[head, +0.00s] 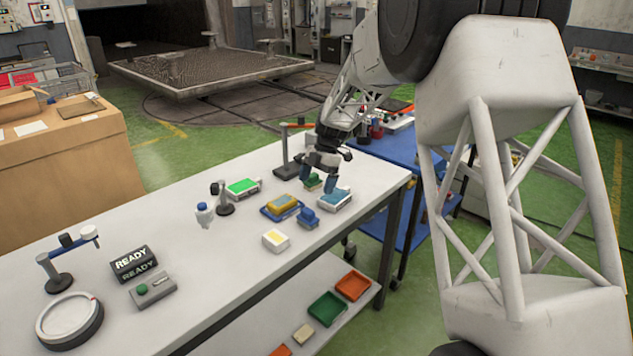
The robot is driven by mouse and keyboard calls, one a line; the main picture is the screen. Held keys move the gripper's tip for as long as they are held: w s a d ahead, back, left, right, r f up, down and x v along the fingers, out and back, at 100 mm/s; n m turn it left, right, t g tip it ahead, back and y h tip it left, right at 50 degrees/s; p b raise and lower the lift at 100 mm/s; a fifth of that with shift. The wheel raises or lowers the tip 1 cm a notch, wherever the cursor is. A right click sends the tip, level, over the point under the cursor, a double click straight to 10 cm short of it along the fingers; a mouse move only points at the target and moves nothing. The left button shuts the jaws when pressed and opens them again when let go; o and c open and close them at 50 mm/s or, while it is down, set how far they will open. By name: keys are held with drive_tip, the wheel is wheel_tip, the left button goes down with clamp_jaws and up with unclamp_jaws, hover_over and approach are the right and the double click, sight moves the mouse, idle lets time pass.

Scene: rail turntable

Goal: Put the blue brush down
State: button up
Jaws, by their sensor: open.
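A small blue block-like object (308,217), which may be the blue brush, sits on the white table in front of my gripper. It is too small for me to see bristles. My gripper (331,184) is open, with its fingers pointing down just above a white box with a blue top (336,201). I cannot tell whether the fingertips touch that box. A green block (313,182) is partly hidden behind the gripper.
A white-yellow box (275,240), a green-topped box (243,187), a blue-capped bottle (204,214) and a tall dark stand (286,168) share the white table (230,265). A READY sign (134,263) and a round dial (69,320) are at left. The table's front middle is clear.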

idle(0.3)
drive_tip(key=s+d+r+m+t+h, duration=0.1)
drive_tip(key=s+d+r+m, duration=0.3)
drive_tip(key=s, duration=0.4)
drive_tip(key=s+d+r+m+t, duration=0.1)
drive_tip(key=s+d+r+m, duration=0.2)
drive_tip(key=s+r+m, duration=0.35)
drive_tip(key=s+d+r+m+t+h, duration=0.1)
drive_tip(key=s+d+r+m, duration=0.2)
drive_tip(key=s, duration=0.6)
drive_tip(key=s+d+f+m+t, duration=0.1)
drive_tip(key=s+d+m, duration=0.2)
drive_tip(key=s+m, duration=0.4)
drive_tip(key=s+d+f+m+t+h, duration=0.1)
drive_tip(key=s+d+m, duration=0.2)
drive_tip(key=s, duration=1.7)
drive_tip(key=m, duration=0.3)
drive_tip(key=shift+d+m+t, duration=0.35)
drive_tip(key=shift+t, duration=0.05)
